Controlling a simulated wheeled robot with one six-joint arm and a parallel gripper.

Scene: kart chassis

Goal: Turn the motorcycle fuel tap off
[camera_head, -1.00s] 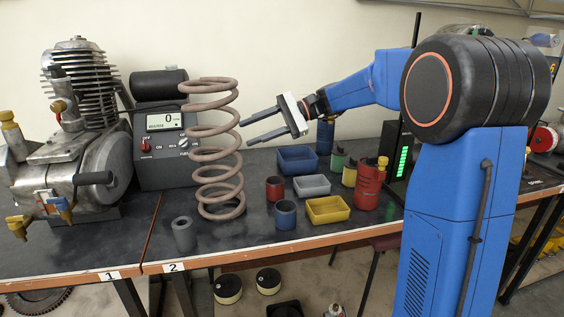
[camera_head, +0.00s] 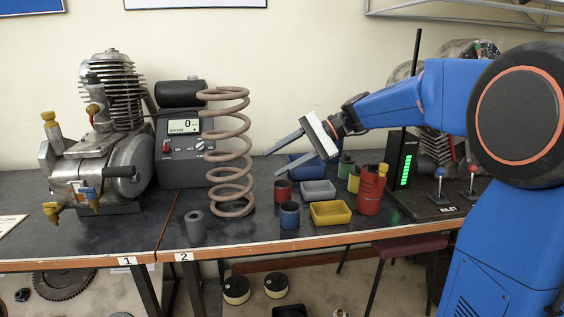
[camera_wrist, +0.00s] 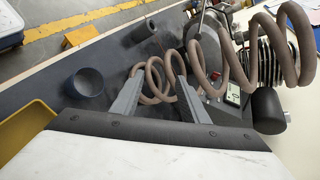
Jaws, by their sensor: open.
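A metal motorcycle engine (camera_head: 105,165) stands at the left end of the bench. I cannot tell which of these is the fuel tap. My gripper (camera_head: 270,164) is open and empty, well to the right of the engine, just right of a coil spring. The wrist view shows its two fingers (camera_wrist: 158,82) apart, with the spring beyond them.
A tall brown coil spring (camera_head: 230,150) stands between my gripper and the engine. A grey meter box (camera_head: 183,153) is behind it. A grey hollow cylinder (camera_head: 195,228) stands in front. Small bins, cups and a red can (camera_head: 369,192) lie below and right of my gripper.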

